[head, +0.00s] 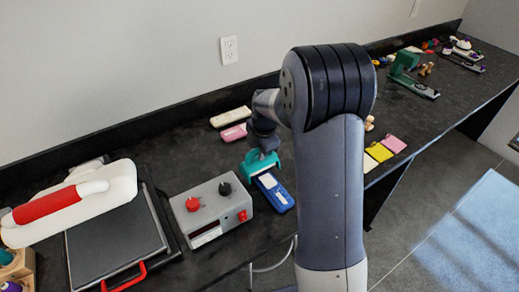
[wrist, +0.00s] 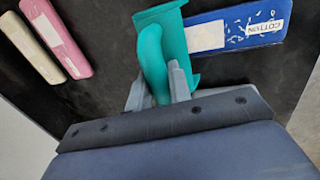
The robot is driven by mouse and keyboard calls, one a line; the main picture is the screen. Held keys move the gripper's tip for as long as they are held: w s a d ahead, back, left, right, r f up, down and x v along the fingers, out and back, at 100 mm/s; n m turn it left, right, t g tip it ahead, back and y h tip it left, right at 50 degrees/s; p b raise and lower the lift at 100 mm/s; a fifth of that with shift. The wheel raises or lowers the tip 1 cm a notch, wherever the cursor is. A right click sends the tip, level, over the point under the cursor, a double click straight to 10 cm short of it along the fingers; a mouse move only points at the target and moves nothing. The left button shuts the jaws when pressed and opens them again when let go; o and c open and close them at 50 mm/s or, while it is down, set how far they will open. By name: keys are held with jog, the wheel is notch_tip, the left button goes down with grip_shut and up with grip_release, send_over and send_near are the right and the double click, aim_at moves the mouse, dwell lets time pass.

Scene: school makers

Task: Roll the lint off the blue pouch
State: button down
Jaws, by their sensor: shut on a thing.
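The blue pouch (head: 277,194) lies on the dark bench in front of my arm. In the wrist view the pouch (wrist: 233,43) shows a white label reading COTTON, a second pale patch and white lint flecks around the label. My gripper (wrist: 158,88) is shut on the handle of a teal lint roller (wrist: 152,48). The roller's wide teal part is at the pouch's left end in the wrist view; I cannot tell whether it touches. In the head view the teal roller (head: 249,163) is at the pouch's far end, and my arm partly hides my gripper.
A grey control box (head: 211,212) with red and black knobs stands left of the pouch. Behind lie a pink bar (head: 233,133) and a cream bar (head: 230,117). A heat press (head: 115,240) is at the left. Yellow (head: 379,152) and pink sheets lie right of my arm.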

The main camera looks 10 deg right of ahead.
jog(key=shift+f+b, duration=0.45)
jog(key=shift+f, duration=0.05)
dwell(0.6)
dwell(0.3)
jog(key=shift+s+d+b, duration=0.55)
jog(key=shift+s+d, duration=0.25)
jog(key=shift+s, duration=1.6)
jog(key=shift+s+d+b, duration=0.6)
jog(key=shift+s+d, duration=0.15)
jog(key=shift+s, duration=1.6)
jog(key=shift+s+d+b, duration=0.55)
jog(key=shift+s+d, duration=0.25)
jog(key=shift+s, duration=1.6)
jog(key=shift+w, duration=0.1)
jog(key=shift+w+a+p, duration=0.25)
jog(key=shift+w+a, duration=0.55)
jog(key=shift+w, duration=1.55)
jog(key=shift+w+a+p, duration=0.3)
jog(key=shift+w+a, duration=0.45)
jog(key=shift+w, duration=1.65)
jog(key=shift+w+a+p, duration=0.25)
jog(key=shift+w+a, duration=0.55)
jog(key=shift+w, duration=1.55)
jog(key=shift+r, duration=0.2)
jog(key=shift+r+p, duration=2.3)
jog(key=shift+r, duration=1.1)
